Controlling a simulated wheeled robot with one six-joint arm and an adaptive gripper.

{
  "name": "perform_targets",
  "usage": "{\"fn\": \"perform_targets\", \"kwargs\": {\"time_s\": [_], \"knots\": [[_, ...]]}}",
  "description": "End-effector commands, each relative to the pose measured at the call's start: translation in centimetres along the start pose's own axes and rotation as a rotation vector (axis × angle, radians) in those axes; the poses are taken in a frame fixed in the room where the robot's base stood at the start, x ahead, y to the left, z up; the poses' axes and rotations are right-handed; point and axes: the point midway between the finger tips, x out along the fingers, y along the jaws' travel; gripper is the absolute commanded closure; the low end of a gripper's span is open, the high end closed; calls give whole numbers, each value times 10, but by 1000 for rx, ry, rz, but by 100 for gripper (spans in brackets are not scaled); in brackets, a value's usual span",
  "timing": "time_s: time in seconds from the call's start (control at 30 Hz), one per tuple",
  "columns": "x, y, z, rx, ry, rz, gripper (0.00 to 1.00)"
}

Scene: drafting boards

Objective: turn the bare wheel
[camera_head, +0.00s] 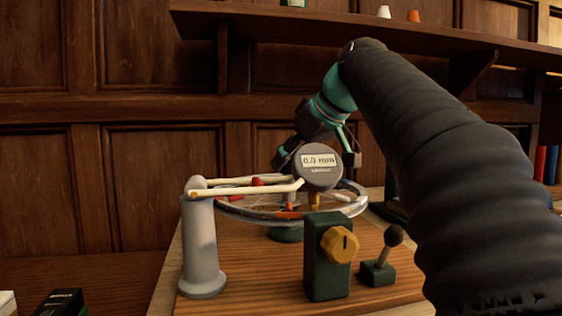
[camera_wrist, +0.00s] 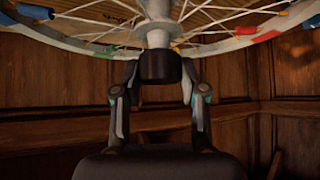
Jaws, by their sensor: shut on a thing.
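The bare wheel (camera_head: 235,208) lies flat with no tyre, above the wooden board behind a round gauge (camera_head: 319,178) reading 0.0 mm. In the wrist view its pale rim (camera_wrist: 85,43) and spokes run out from a grey hub (camera_wrist: 158,36), with blue, red and green pieces along the rim. My gripper (camera_wrist: 160,72) has its two fingers on either side of a dark cap (camera_wrist: 160,66) at the hub's end, shut on it. In the head view the gauge hides the fingertips and hub.
A grey post (camera_head: 202,248) with white arms, a green block with a yellow knob (camera_head: 339,245) and a small lever (camera_head: 386,254) stand on the board (camera_head: 240,285) in front of the wheel. A wall shelf (camera_head: 300,22) and wood panelling are behind.

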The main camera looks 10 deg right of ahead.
Motion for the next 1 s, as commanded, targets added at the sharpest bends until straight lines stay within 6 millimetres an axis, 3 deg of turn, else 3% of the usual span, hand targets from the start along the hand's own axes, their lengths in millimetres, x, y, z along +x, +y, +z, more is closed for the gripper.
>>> {"fn": "perform_targets", "kwargs": {"time_s": [0.37,0.4,0.5,0.83,1.0], "knots": [[-3,7,3,28,3,26,100],[-3,7,3,28,3,26,56],[-3,8,3,28,3,26,33],[-5,8,3,28,2,26,33],[-21,8,3,28,3,28,33]]}}
